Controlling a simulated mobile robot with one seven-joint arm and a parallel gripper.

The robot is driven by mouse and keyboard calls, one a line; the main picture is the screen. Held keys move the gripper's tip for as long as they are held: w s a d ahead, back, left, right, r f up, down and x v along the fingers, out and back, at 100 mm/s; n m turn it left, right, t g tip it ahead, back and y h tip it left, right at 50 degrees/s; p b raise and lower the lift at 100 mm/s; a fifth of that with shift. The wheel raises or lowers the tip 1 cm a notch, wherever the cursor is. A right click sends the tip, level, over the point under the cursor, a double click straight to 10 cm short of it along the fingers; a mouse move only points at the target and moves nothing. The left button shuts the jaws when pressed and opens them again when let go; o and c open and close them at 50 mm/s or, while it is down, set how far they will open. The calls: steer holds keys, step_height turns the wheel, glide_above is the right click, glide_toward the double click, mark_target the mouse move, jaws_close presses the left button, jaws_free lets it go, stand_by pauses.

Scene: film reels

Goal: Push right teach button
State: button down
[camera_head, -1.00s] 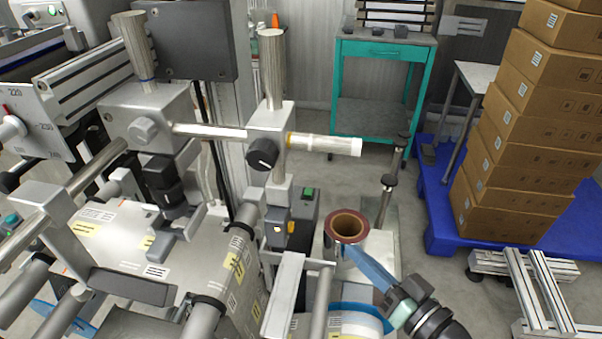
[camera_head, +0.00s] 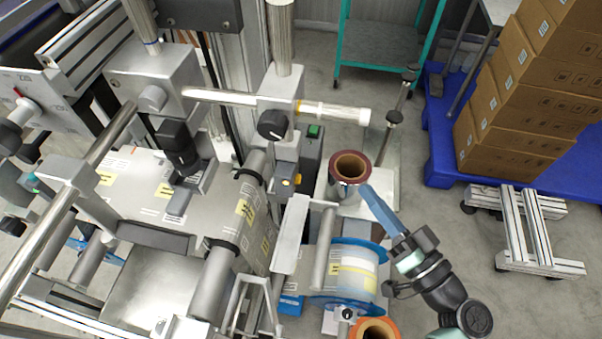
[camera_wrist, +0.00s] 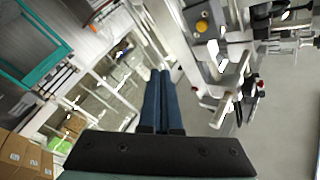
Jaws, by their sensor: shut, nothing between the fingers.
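A small yellow-orange button (camera_head: 298,181) sits on the dark sensor unit (camera_head: 287,168) below the right clamp block of the machine. A round yellow button, probably on the same unit, shows at the top of the wrist view (camera_wrist: 202,26). A green button (camera_head: 314,131) is on the dark box just behind. My gripper (camera_head: 364,190) is shut and empty, its long blue fingers pointing up and left. It is to the right of the yellow-orange button, apart from it, by the brown-cored reel. In the wrist view, my blue fingers (camera_wrist: 160,74) lie together.
A blue-flanged reel (camera_head: 345,278) and an orange core (camera_head: 375,330) are below. A silver rod (camera_head: 335,112) juts right above.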

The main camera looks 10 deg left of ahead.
mark_target(298, 179)
steer(key=a+p, duration=0.2)
steer(key=a, duration=0.6)
steer(key=shift+p, duration=0.4)
steer(key=shift+a, duration=0.2)
stand_by(1.4)
steer(key=shift+a, duration=0.35)
steer(key=shift+a+b, duration=0.35)
steer(key=shift+b, duration=0.05)
stand_by(0.5)
steer(key=shift+d, duration=0.1)
steer(key=shift+d+b, duration=0.45)
steer(key=shift+d, duration=0.25)
